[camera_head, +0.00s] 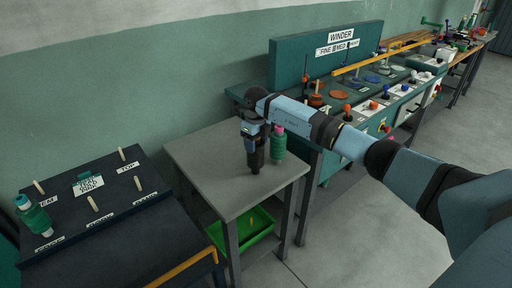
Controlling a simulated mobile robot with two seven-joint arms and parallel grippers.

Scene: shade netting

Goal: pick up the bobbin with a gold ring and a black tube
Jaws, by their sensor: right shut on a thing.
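My right gripper (256,165) points down over the grey side table (205,152), with its dark fingers low near the tabletop. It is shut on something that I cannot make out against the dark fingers. A green bobbin with a pink tube end (278,145) stands upright just right of the gripper; I cannot tell whether they touch. Another green bobbin with a pale tube end (34,217) sits on the dark peg board (150,205) at the far left. I cannot make out a gold ring or a black tube. My left gripper is not in view.
The peg board has several bare pegs and labels. A green tray (242,232) with a small yellowish thing sits under the side table. The teal winder bench (345,110) with coloured parts stands behind and right. The table's left part is clear.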

